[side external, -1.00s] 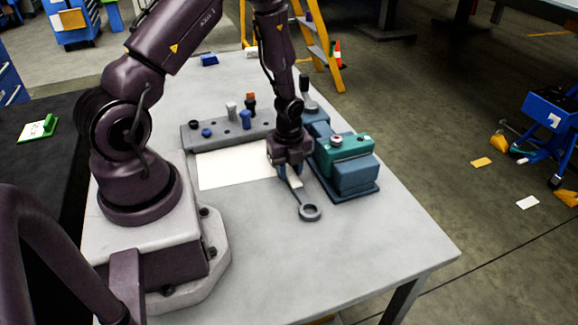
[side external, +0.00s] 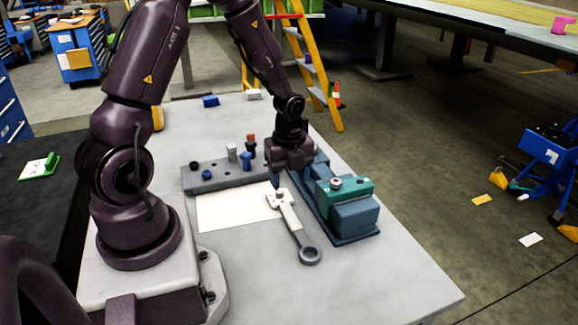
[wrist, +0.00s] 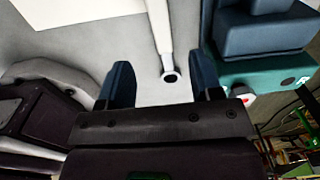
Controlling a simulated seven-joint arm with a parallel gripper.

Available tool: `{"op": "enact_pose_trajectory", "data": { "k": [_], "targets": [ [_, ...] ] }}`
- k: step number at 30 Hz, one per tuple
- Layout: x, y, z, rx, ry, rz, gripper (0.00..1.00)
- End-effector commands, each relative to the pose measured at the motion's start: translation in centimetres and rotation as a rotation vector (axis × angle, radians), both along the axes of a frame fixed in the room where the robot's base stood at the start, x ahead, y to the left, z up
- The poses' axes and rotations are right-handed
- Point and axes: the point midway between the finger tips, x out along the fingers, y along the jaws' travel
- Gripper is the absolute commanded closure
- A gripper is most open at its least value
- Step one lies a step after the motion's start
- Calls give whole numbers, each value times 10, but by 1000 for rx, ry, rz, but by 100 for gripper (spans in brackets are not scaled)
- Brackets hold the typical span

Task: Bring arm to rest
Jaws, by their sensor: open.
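My gripper (side external: 290,178) is above the table, over the head end of a grey wrench (side external: 290,220). In the wrist view the shaft of a pale tool, likely the wrench (wrist: 160,35), runs toward the gap between the fingers and ends in a round dark-holed tip.
A teal and blue fixture (side external: 350,205) stands close to the right of my gripper. A grey block with several pegs (side external: 215,174) lies behind the white sheet (side external: 235,208). The table's front right (side external: 400,285) is clear.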

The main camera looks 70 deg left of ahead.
Motion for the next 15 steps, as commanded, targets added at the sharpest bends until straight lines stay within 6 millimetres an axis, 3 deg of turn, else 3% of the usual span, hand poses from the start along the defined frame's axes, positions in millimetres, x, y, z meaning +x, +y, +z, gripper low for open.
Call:
{"op": "enact_pose_trajectory", "data": {
  "k": [6, 15],
  "targets": [
    [0, 0, 25, 0, -1, -1, 41],
    [-1, 0, 28, -1, 4, 59, 41]
  ]
}}
